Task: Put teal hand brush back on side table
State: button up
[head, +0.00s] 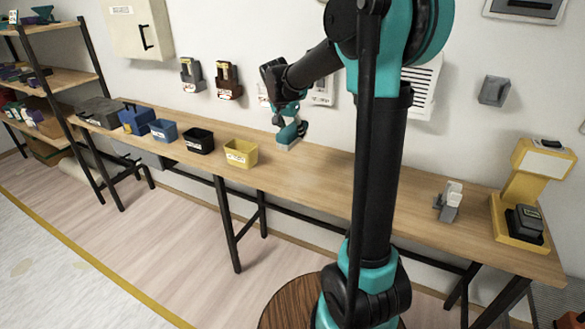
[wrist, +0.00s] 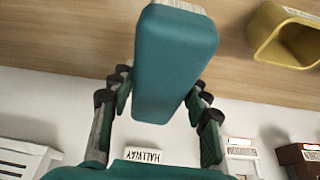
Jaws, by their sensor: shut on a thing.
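The teal hand brush (head: 291,131) has a pale underside and is at the end of my arm, over the back part of the long wooden table (head: 330,165). I cannot tell whether it touches the tabletop. My gripper (head: 287,112) is shut on it. In the wrist view the brush (wrist: 172,65) fills the middle, between the two fingers of my gripper (wrist: 160,105). A round, dark wooden tabletop (head: 285,306) shows at the bottom of the head view, partly hidden by my arm. I cannot tell which table is the side table.
A yellow bin (head: 241,154), a black bin (head: 199,141) and blue bins stand left of the brush. A grey and white device (head: 449,203) and a yellow machine (head: 522,185) stand at the right. The long table's middle is clear. A shelf (head: 60,80) stands far left.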

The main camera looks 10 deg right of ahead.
aim_at(283, 135)
notch_tip(283, 135, down, 14)
jog(key=shift+f, duration=0.1)
dwell(0.4)
jog(key=shift+f, duration=0.25)
jog(key=o, duration=1.2)
jog(key=v, duration=1.7)
jog(key=shift+d+r, duration=0.15)
jog(key=shift+r, duration=0.05)
jog(key=s+d+f+n+y, duration=0.1)
jog(key=s+d+f+n, duration=0.1)
jog(key=s+f, duration=0.3)
jog(key=s+d+f+n+y, duration=0.1)
jog(key=s+d+f+n, duration=0.2)
jog(key=s, duration=0.9)
jog(key=s+d+f+n+y, duration=0.1)
jog(key=s+d+f+n, duration=0.2)
jog(key=s+f, duration=0.4)
jog(key=shift+s+f+t, duration=0.2)
jog(key=shift+s+t, duration=0.1)
jog(key=shift+s, duration=0.35)
